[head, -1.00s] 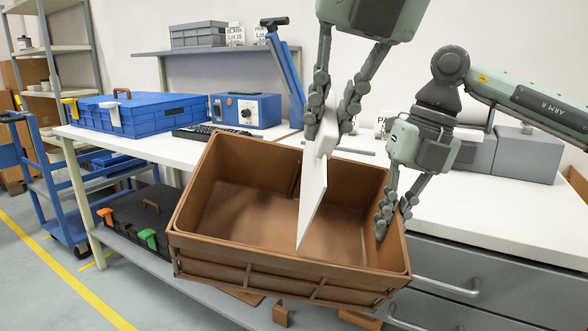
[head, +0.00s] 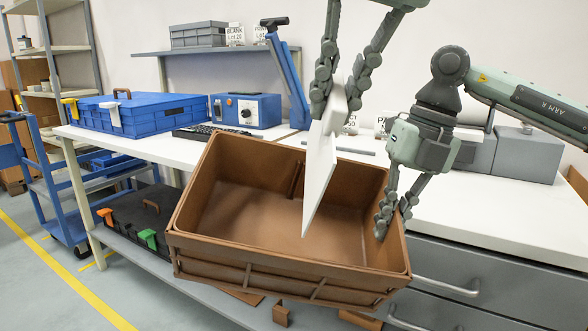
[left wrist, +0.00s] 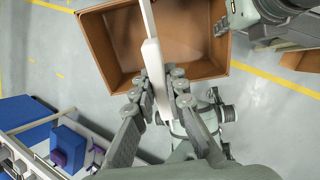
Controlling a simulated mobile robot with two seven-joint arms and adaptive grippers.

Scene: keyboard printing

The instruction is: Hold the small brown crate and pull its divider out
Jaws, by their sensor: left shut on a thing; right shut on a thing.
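The small brown crate (head: 240,195) hangs tilted in front of the white table in the head view, and its inside looks empty. My right gripper (head: 392,222) is shut on the crate's right wall. My left gripper (head: 332,100) is shut on the top edge of the white divider (head: 319,175). The divider is a thin upright panel over the crate's opening; its lower tip overlaps the crate's inside in the picture, so I cannot tell whether it is fully clear. The left wrist view also shows the divider (left wrist: 155,70) between my left fingers, with the crate (left wrist: 105,55) beyond.
The white table (head: 470,200) stands behind the crate, with a blue case (head: 140,113), a blue device (head: 246,109) and a keyboard (head: 205,131). A black case (head: 140,217) lies on the shelf below. Grey drawers (head: 480,290) are at the lower right.

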